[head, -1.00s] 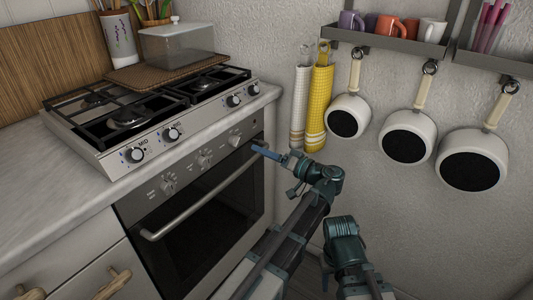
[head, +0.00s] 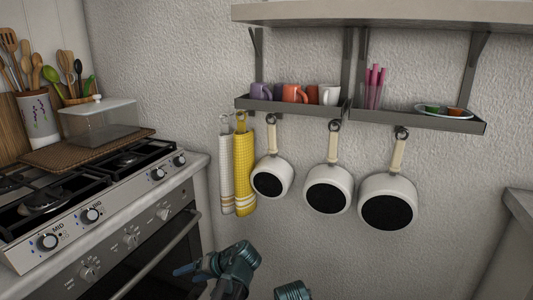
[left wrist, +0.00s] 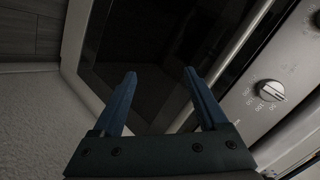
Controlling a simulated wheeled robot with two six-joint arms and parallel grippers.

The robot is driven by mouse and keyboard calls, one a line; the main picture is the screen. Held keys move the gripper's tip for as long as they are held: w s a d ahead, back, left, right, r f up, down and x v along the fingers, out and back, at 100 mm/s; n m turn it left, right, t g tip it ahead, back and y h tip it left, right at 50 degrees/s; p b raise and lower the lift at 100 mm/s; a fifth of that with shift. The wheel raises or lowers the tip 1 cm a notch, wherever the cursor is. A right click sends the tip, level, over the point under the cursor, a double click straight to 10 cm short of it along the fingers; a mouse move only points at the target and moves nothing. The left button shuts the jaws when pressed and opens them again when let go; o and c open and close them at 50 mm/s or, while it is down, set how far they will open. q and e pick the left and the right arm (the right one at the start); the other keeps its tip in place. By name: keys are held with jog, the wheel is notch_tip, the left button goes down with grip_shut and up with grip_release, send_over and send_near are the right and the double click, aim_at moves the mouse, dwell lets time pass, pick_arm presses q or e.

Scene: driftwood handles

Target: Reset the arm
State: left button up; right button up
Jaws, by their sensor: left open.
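My left gripper (head: 182,270) shows at the bottom of the head view, its blue fingers pointing left toward the oven front. In the left wrist view the same gripper (left wrist: 160,74) is open, with two blue fingers apart and nothing between them. The dark oven door (left wrist: 140,85) lies beyond the fingers. My right gripper is not in view; only a teal piece of my other arm shows at the bottom edge of the head view.
The oven (head: 125,255) with its stove top and knobs stands at left. Towels (head: 244,172) and white pans (head: 327,188) hang on the wall under a shelf (head: 290,106) with mugs. A counter edge (head: 520,207) shows at far right. The wall below the pans is clear.

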pick_arm(q)
jog(key=s+d+f+m+g+h, duration=0.2)
jog(key=s+d+f+m+h, duration=0.1)
jog(key=s+d+f+h, duration=0.55)
jog(key=s+d+m, duration=0.4)
jog(key=s+d, duration=0.5)
jog(key=d, duration=0.2)
notch_tip(320, 180, up, 29)
jog(key=p, duration=2.9)
jog(key=shift+w+a+g+h+p, duration=0.2)
jog(key=shift+w+g+h+p, duration=0.1)
jog(key=shift+g+h, duration=0.15)
